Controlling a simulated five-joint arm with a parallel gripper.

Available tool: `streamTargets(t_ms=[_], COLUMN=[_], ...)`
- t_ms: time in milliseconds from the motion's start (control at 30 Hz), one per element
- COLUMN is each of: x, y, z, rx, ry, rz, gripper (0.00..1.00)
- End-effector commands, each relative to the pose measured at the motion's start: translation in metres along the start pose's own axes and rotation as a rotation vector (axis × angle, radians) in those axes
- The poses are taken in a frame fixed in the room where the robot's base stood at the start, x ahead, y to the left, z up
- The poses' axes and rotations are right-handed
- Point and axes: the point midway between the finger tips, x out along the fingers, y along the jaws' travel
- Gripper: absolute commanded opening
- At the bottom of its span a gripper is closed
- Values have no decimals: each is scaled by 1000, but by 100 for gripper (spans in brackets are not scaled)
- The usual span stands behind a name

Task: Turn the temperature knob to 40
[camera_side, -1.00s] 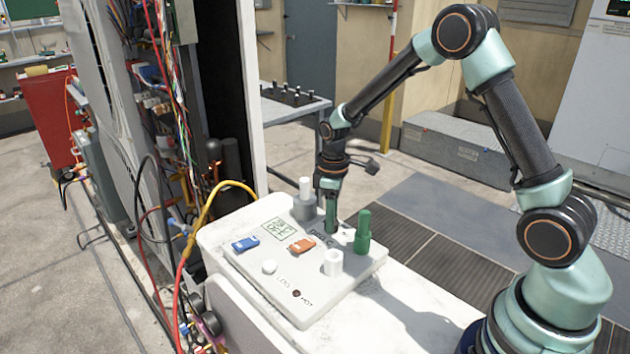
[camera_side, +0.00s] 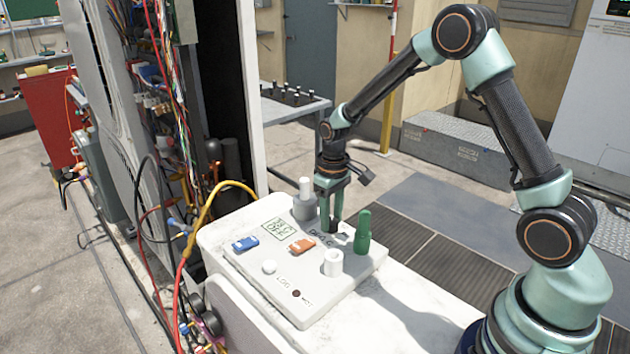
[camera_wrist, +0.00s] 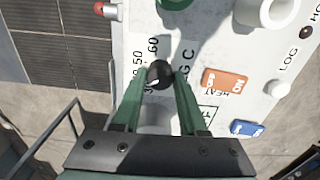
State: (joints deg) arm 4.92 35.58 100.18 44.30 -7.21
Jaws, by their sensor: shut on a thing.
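The temperature knob (camera_wrist: 160,75) is a small black round knob on the white control panel (camera_wrist: 192,40), seen between my fingertips in the wrist view. My gripper (camera_wrist: 160,80) is shut on it, one green finger on each side. Printed numbers, including 50 and 60, show beside the knob; others are partly covered by the knob and fingers. I cannot read where its pointer stands. In the side view my gripper (camera_side: 331,226) points down onto the panel (camera_side: 300,312), and its fingers hide most of the knob.
A green post (camera_side: 363,232) and a white cylinder (camera_side: 333,263) stand close to my gripper. Orange (camera_side: 301,246) and blue (camera_side: 245,243) switches and a white button (camera_side: 269,267) lie further left.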

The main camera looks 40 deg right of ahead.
Motion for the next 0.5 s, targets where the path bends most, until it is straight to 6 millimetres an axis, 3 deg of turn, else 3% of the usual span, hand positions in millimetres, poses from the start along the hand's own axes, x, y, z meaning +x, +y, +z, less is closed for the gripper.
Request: streamTargets(t_ms=[500], x=[-1], y=[0], z=[-1], rx=[224], ry=[3], rz=[0], gripper=[0])
